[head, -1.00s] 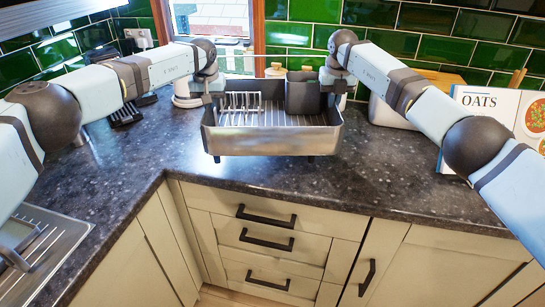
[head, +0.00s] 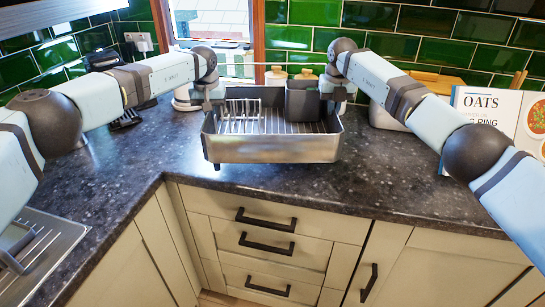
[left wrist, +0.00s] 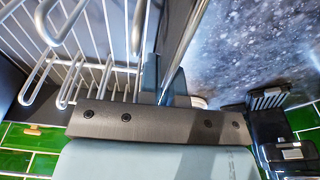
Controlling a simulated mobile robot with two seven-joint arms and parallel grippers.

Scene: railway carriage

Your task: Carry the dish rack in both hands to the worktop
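The dish rack (head: 275,149) is a grey metal tray with white wire prongs (head: 241,115) and a dark cutlery holder (head: 303,100). In the head view it is level over the corner worktop (head: 300,185), with a short foot showing at its front left. I cannot tell whether its feet touch the worktop. My left gripper (head: 208,104) is shut on the rack's left rim; the left wrist view shows that rim (left wrist: 187,45) running between the fingers. My right gripper (head: 338,98) is at the right rim and appears shut on it; its fingertips are partly hidden.
An oats book (head: 490,112) and a metal box (head: 385,115) stand to the right. Small white jars (head: 276,75) stand behind the rack. A sink drainer (head: 45,250) is at the lower left. The worktop in front of the rack is clear, above drawers (head: 265,243).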

